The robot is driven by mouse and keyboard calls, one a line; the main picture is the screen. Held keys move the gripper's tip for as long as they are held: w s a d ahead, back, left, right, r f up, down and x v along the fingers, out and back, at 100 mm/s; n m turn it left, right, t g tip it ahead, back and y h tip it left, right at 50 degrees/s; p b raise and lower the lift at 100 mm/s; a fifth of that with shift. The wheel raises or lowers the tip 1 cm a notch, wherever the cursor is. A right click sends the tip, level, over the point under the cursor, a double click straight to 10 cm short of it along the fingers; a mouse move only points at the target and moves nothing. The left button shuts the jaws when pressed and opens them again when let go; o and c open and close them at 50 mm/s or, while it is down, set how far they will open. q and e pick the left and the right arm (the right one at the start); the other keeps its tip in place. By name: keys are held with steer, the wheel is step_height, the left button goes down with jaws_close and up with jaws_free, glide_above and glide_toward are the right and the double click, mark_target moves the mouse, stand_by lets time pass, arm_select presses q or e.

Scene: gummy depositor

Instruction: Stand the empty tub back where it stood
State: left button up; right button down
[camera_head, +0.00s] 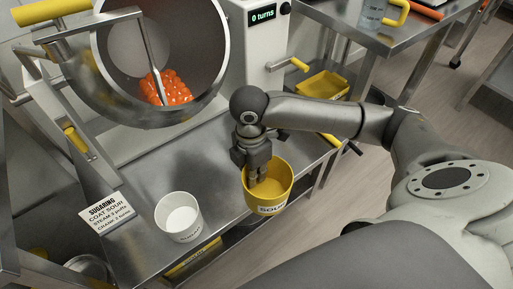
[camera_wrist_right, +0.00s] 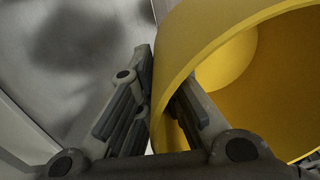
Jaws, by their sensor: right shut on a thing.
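The yellow tub (camera_head: 283,188) with a "SOUR" label is in my right gripper (camera_head: 257,178), near the right front of the steel table. The gripper is shut on the tub's wall, one finger inside and one outside. In the right wrist view the tub's rim (camera_wrist_right: 185,60) passes between the fingers (camera_wrist_right: 165,110), and the part of its inside that shows looks empty. The head view does not show clearly whether the tub's base touches the table. My left gripper is not in view.
A white tub (camera_head: 180,222) with white contents stands on the steel table (camera_head: 215,160), left of the yellow tub. A sign card (camera_head: 104,211) is further left. Behind is a drum (camera_head: 215,95) holding orange gummies (camera_head: 168,90). A yellow bin (camera_head: 322,86) sits to the right.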

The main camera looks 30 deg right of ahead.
steer(key=w+d+f+b, duration=0.1)
steer(key=w+f, duration=0.2)
steer(key=w+d+f+b, duration=0.1)
steer(key=w+d+f, duration=0.1)
steer(key=w, duration=0.2)
steer(key=w+d+f+b, duration=0.2)
steer(key=w+f, duration=0.1)
steer(key=w, duration=0.1)
steer(key=shift+w+d+f, duration=0.2)
steer(key=shift+d+f, duration=0.05)
steer(key=shift+f, duration=0.1)
steer(key=shift+w+d+f, duration=0.2)
steer(key=shift+w+f, duration=0.25)
steer(key=shift+f, duration=0.1)
steer(key=shift+f+b, duration=0.5)
steer(key=shift+f, duration=1.05)
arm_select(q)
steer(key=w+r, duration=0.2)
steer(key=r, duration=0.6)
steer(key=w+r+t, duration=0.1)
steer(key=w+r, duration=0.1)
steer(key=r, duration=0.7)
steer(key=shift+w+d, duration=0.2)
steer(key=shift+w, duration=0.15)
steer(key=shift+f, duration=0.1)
